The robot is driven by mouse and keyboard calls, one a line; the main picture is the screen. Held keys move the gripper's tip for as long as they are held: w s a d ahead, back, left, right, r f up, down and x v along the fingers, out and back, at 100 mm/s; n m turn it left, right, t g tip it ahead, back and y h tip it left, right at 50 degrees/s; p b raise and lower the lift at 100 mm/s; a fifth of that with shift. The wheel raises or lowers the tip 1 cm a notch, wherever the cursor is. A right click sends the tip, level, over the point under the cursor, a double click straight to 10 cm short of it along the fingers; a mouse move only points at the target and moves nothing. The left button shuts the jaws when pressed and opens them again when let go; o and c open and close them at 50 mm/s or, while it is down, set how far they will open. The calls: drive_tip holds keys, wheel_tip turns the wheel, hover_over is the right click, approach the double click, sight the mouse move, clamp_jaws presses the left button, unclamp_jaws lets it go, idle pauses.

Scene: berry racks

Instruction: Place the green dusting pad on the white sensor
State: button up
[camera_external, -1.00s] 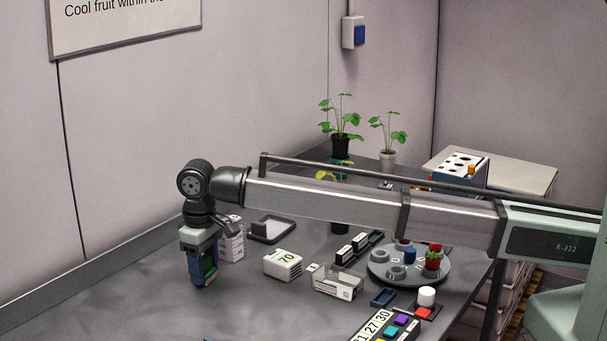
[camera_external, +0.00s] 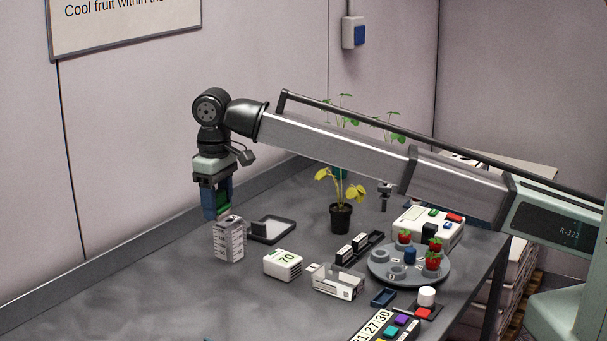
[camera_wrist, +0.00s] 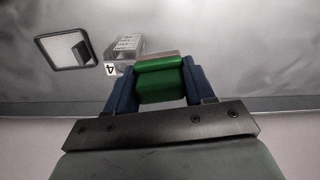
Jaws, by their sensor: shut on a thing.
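The green dusting pad (camera_wrist: 160,82) is a green block with a rounded edge, held between the two blue fingers of my gripper (camera_wrist: 158,88) in the wrist view. In the external view my gripper (camera_external: 213,202) points down at the left of the table, shut on the pad, which is mostly hidden by the fingers. It is raised above the table, close to a white ribbed box (camera_external: 229,240). A white box reading 70 (camera_external: 283,265) stands to the right on the table. I cannot tell for certain which white box is the sensor.
To the right are a clear-and-white case (camera_external: 338,282), a round grey rack (camera_external: 408,275) with strawberries, a potted yellow-leaved plant (camera_external: 341,218) and a button panel (camera_external: 388,327). The front-left tabletop is clear.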

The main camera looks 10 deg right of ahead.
drive_tip(key=s+d+r, duration=0.1)
drive_tip(key=d+r, duration=0.1)
drive_tip(key=d, duration=0.6)
drive_tip(key=m, duration=0.2)
approach(283, 257)
drive_tip(key=shift+f, duration=3.15)
drive_tip(key=o, duration=0.6)
drive_tip(key=shift+f, duration=0.15)
drive_tip(key=o, duration=0.4)
drive_tip(key=shift+o, duration=0.2)
wheel_tip(283, 257, up, 12)
drive_tip(key=shift+r, duration=0.2)
